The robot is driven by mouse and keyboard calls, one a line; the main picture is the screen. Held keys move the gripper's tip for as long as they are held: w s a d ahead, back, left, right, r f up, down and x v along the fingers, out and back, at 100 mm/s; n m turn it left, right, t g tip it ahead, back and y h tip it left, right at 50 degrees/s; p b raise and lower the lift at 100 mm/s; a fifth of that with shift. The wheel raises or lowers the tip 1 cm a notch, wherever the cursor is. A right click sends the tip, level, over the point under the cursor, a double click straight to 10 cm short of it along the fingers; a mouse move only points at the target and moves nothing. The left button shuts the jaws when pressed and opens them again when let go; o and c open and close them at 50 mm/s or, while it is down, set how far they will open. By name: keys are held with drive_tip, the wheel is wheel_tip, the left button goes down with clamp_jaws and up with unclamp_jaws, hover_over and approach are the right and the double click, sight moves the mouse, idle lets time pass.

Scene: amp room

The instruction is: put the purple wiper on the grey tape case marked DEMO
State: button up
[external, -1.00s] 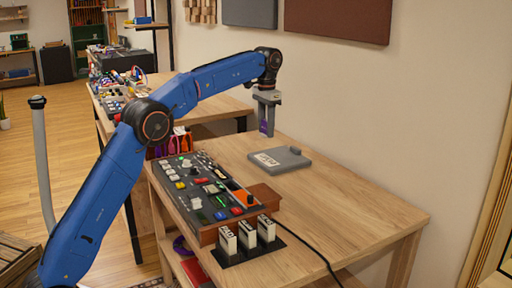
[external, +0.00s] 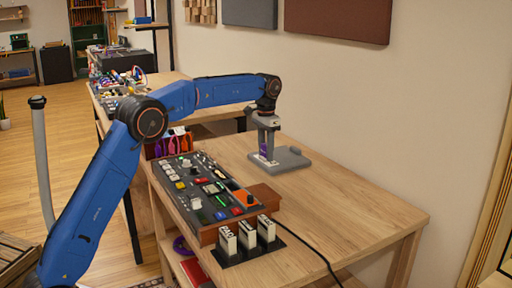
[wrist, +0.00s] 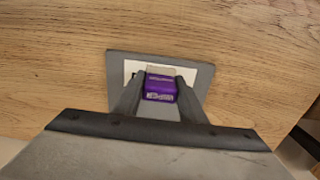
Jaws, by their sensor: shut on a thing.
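My gripper (external: 267,150) is shut on the purple wiper (wrist: 160,87), a small purple block with pale lettering on it. The wiper also shows between the fingers in the external view (external: 263,150). The grey tape case (external: 294,158) lies flat on the wooden table, and its white label is partly covered by the wiper and fingers. In the wrist view the case (wrist: 203,75) is right below the wiper, which lies over the label. I cannot tell whether the wiper touches the case. The label's marking is hidden.
A control panel (external: 205,190) with coloured buttons stands left of the case. Several white-labelled blocks in a black holder (external: 248,240) stand at the table's front. The wooden table (external: 350,205) is clear to the right. A wall rises behind.

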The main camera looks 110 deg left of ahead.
drive_tip(key=shift+f, duration=0.1)
drive_tip(key=o, duration=1.1)
wheel_tip(320, 180, up, 11)
drive_tip(key=shift+f, duration=0.1)
drive_tip(key=shift+r, duration=0.75)
